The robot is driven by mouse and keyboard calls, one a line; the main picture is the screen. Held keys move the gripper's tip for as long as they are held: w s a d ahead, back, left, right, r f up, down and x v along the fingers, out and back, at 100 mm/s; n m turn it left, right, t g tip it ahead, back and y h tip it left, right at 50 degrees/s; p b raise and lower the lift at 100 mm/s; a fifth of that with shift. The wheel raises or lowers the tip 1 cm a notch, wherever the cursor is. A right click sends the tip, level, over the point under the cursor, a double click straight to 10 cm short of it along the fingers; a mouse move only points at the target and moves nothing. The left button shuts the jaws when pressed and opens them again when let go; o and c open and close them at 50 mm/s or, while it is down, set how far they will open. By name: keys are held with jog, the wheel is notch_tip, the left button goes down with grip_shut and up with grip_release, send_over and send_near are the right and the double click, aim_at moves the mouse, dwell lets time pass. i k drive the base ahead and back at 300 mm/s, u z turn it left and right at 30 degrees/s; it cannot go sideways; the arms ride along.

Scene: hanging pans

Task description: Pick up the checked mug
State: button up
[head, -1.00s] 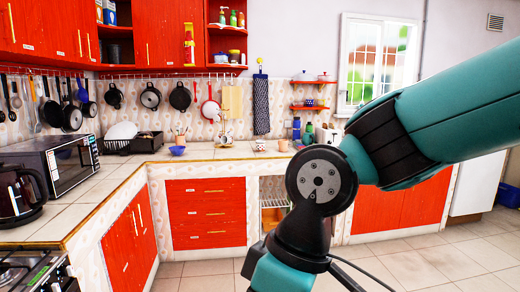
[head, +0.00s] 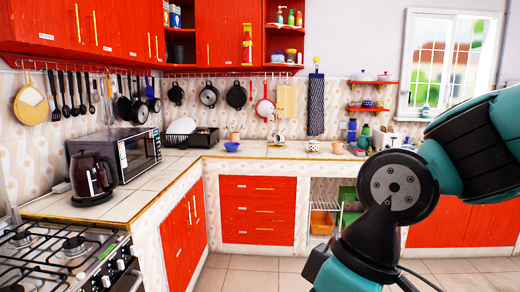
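A small white mug with a dark pattern (head: 313,146) stands upright on the back counter, right of the middle. It may be the checked mug, but it is too small to make out the checks. A plain tan cup (head: 337,147) stands just to its right. My gripper is out of view; only my teal arm with its dark joint shows at the right, in front of the counter. I cannot tell whether the gripper holds anything.
The tiled counter (head: 262,152) runs along the back and left. Pans hang on the back wall. Some floor (head: 245,264) is clear.

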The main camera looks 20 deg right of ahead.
aim_at(313, 145)
jog(key=z, duration=0.25)
jog(key=i, duration=1.2)
jog(key=z, duration=0.8)
jog(key=i, duration=2.05)
jog(key=z, duration=0.55)
jog(key=i, duration=1.65)
jog(key=u, duration=0.45)
